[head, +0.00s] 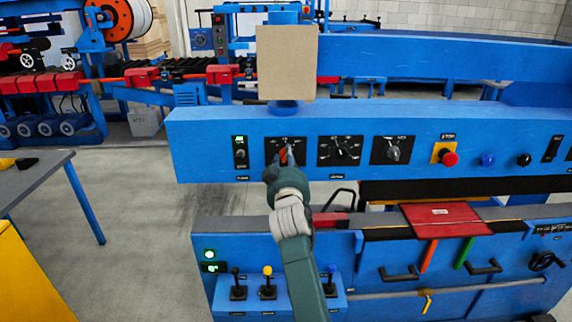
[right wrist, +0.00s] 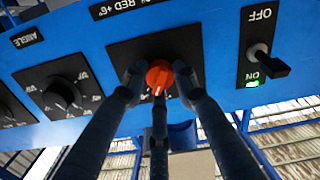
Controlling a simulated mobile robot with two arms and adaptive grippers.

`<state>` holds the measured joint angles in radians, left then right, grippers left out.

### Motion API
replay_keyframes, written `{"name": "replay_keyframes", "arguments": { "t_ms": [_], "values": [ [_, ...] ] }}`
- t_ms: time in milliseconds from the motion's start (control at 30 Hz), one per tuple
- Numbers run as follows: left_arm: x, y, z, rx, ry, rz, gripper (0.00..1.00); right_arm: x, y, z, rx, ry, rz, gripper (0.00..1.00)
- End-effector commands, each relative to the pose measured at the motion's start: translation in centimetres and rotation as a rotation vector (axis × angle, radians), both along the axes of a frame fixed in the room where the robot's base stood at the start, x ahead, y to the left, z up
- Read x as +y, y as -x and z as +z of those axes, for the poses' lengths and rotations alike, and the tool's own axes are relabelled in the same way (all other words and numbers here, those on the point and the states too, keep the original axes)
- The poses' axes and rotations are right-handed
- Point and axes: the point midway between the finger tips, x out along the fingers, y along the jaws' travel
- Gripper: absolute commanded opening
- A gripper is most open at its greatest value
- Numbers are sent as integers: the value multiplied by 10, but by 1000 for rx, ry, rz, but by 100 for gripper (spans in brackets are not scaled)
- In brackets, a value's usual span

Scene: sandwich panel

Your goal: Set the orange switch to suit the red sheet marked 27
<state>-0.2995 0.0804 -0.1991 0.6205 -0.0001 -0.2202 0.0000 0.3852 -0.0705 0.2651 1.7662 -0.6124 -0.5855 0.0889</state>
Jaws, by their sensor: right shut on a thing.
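The orange switch (head: 284,155) is a round knob on a black plate on the blue panel. It also shows in the right wrist view (right wrist: 158,75), with a white mark at its lower edge in that upside-down picture. My right gripper (head: 280,165) is at the knob; in the right wrist view its fingers (right wrist: 158,84) close around it from both sides and from below. The red sheet (head: 446,219) lies flat on the machine bed at the right, with a small pale label too small to read. My left gripper is out of view.
Left of the orange switch is an ON/OFF lever (head: 240,153) with a lit green lamp. To its right are two black knobs (head: 341,148) (head: 393,153) and a red stop button (head: 449,158). A beige board (head: 286,62) stands above. Small levers (head: 268,285) stand below.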

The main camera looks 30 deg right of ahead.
Motion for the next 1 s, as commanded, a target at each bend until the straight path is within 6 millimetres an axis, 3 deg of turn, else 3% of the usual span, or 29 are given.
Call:
{"name": "replay_keyframes", "arguments": {
  "t_ms": [400,1000],
  "values": [
    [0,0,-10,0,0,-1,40,0,0,-3,-120,-205,0,2],
    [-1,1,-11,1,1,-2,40,1,0,-2,-146,-248,1,2]
  ]
}}
